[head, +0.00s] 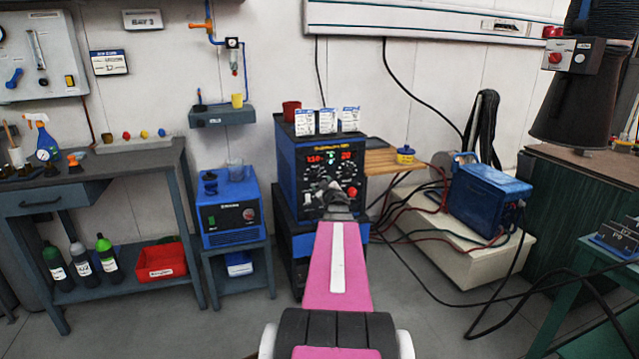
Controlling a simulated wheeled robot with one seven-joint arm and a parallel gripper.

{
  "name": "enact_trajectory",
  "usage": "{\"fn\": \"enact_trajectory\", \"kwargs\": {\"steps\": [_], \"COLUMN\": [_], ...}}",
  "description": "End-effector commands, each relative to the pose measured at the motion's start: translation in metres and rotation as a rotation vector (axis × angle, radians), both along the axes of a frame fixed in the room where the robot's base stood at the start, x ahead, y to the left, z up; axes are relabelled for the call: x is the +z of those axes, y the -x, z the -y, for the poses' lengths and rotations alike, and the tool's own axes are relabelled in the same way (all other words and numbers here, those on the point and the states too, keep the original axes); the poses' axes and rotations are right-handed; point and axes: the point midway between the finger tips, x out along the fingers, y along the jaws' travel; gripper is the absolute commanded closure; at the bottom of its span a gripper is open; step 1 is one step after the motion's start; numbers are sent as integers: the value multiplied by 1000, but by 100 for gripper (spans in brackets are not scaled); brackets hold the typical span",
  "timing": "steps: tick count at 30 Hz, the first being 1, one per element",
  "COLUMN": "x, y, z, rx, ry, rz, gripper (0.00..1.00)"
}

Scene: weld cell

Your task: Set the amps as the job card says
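The blue and black welder (285,165) stands at the centre. Its front panel has two red readouts, the left one apparently 110 and the right one apparently 20, though small. Dials and coloured buttons sit around them; a red knob (352,191) is at the lower right. Three white cards (327,121) stand upright along the top front edge; their print is too small to read. My pink arm and wrist hide the lower panel, and I cannot tell whether the fingers touch a knob or are open.
A red cup (291,110) stands on the welder. A smaller blue unit (229,212) is on a stand to the left, beside a workbench (100,180). Cables run across the floor at right near a blue box (487,203) on a pale step. Floor at front left is clear.

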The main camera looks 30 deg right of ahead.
Motion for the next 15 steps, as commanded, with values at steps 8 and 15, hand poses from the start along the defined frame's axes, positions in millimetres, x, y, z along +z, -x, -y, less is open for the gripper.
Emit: {"fn": "enact_trajectory", "kwargs": {"steps": [8, 15], "x": [0, -1], "y": [40, 41], "z": [-10, -10], "rx": [0, 0], "ry": [0, 0], "rz": [-1, 0], "gripper": [37, 37]}}
